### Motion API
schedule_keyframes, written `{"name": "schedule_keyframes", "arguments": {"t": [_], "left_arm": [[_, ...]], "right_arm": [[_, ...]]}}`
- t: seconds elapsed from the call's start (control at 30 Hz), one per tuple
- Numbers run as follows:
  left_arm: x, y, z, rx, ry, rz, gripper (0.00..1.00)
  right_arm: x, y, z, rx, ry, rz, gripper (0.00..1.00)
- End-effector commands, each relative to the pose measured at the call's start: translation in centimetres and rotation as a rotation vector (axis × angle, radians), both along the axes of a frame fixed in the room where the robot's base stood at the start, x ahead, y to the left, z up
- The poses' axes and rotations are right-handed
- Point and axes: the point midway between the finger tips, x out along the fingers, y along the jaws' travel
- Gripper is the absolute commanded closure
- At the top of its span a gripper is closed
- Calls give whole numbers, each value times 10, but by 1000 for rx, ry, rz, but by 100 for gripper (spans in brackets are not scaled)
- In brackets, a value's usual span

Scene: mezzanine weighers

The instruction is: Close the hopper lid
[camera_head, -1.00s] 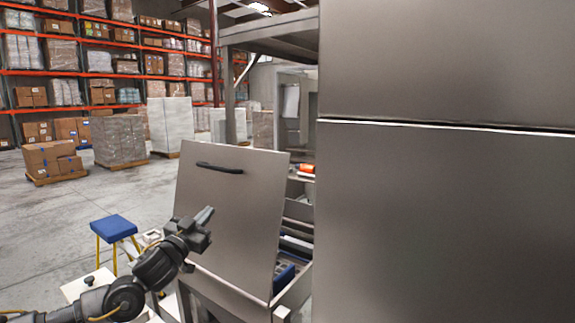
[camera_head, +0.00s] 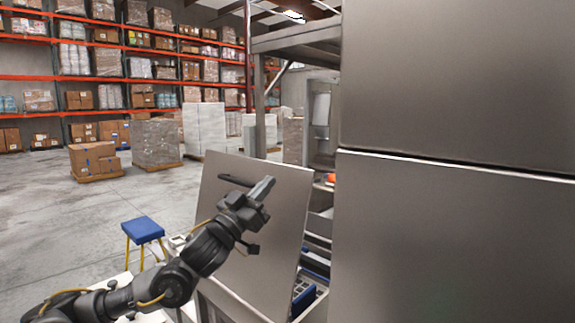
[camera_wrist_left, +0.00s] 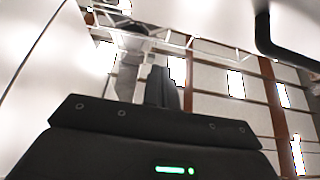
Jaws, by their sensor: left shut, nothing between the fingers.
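The hopper lid (camera_head: 285,222) is a flat grey panel with a black bar handle (camera_head: 233,181) near its top edge. It stands raised and steeply tilted over the open hopper (camera_head: 310,305), where blue and grey items show inside. My left gripper (camera_head: 264,187) is in front of the lid's upper part, just right of the handle, and partly covers the lid. Its fingers are shut and empty; I cannot tell whether they touch the lid. In the left wrist view the shut fingers (camera_wrist_left: 160,86) point upward, and the black handle (camera_wrist_left: 268,38) shows at upper right. My right gripper is out of view.
A large grey cabinet (camera_head: 455,230) fills the right side, close beside the hopper. A blue-topped stool (camera_head: 142,229) stands left of my left arm. Open floor (camera_head: 60,210) lies at left, with pallets of boxes (camera_head: 95,160) and racks behind.

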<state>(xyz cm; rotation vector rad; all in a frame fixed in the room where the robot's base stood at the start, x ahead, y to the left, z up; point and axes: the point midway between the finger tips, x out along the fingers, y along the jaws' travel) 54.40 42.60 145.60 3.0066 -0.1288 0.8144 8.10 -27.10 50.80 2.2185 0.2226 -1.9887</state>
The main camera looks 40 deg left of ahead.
Motion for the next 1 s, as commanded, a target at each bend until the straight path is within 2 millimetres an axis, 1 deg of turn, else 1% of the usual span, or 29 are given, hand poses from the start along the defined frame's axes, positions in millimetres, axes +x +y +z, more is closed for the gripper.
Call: {"name": "schedule_keyframes", "arguments": {"t": [0.03,0.23,0.3,0.43,0.6,1.0], "left_arm": [[10,0,16,-5,-5,1,100],[44,-4,33,-1,-1,0,100],[55,-4,25,-2,3,1,100],[70,-5,20,-1,2,2,100],[78,-6,15,0,1,2,100],[80,-6,13,1,2,1,100]], "right_arm": [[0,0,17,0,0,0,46],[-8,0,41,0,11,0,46],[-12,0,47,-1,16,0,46],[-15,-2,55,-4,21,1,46],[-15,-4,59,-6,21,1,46],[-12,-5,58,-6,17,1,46]]}}
